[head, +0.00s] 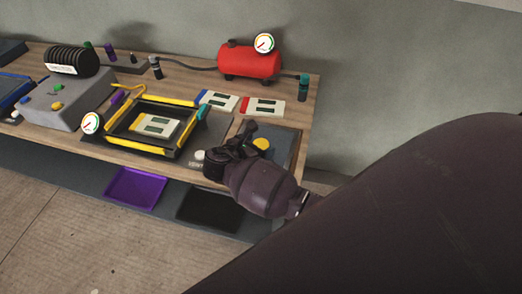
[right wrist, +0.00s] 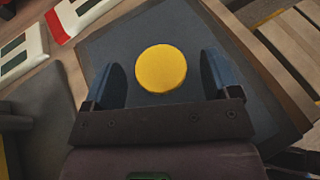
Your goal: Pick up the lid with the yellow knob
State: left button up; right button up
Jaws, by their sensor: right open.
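The lid (right wrist: 130,40) is a flat dark grey-blue panel with a round yellow knob (right wrist: 161,69) on top. In the head view the lid (head: 286,142) lies at the right end of the workbench, and its yellow knob (head: 262,144) shows just beyond my right gripper. My right gripper (head: 240,138) is over the lid, partly hidden by its own wrist. In the right wrist view the open right gripper (right wrist: 160,82) has one finger on each side of the knob, with gaps on both sides. My left gripper is not in view.
A yellow-edged frame (head: 150,124) with a card inside is left of my right gripper. Two cards (head: 263,107) lie behind, near a red tank (head: 249,62) with a gauge. A purple tray (head: 135,188) and a black tray (head: 209,210) sit on a lower shelf.

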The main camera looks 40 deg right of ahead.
jog(key=shift+x, duration=0.9)
jog(key=c, duration=1.1)
jog(key=shift+c, duration=0.7)
jog(key=shift+r, duration=0.1)
